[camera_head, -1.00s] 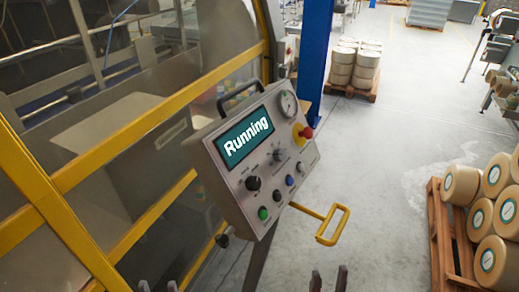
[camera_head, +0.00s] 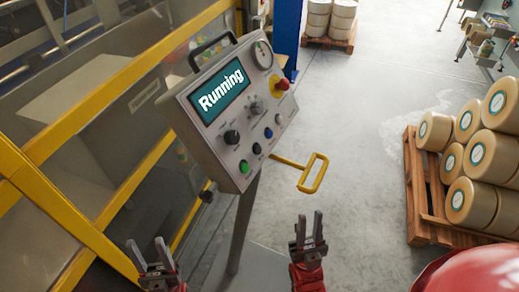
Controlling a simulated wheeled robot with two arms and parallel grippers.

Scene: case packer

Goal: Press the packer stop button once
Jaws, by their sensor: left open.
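The packer's control panel (camera_head: 222,130) is a tilted grey box on a post, left of centre. Its screen (camera_head: 222,92) reads "Running". A red mushroom button (camera_head: 283,84) on a yellow base sits at the panel's right edge. A lower row holds a green button (camera_head: 244,166), a black button (camera_head: 257,148), a blue button (camera_head: 268,132) and a pale button (camera_head: 279,118). Button labels are too small to read. My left gripper (camera_head: 150,250) is open and empty, below left of the panel. My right gripper (camera_head: 308,228) is open and empty, below right of it. Neither touches the panel.
A yellow handle (camera_head: 313,173) sticks out right of the panel's post. Yellow guard rails (camera_head: 110,95) fence the machine on the left. A pallet (camera_head: 418,195) with stacked rolls stands at right. The floor between panel and pallet is clear.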

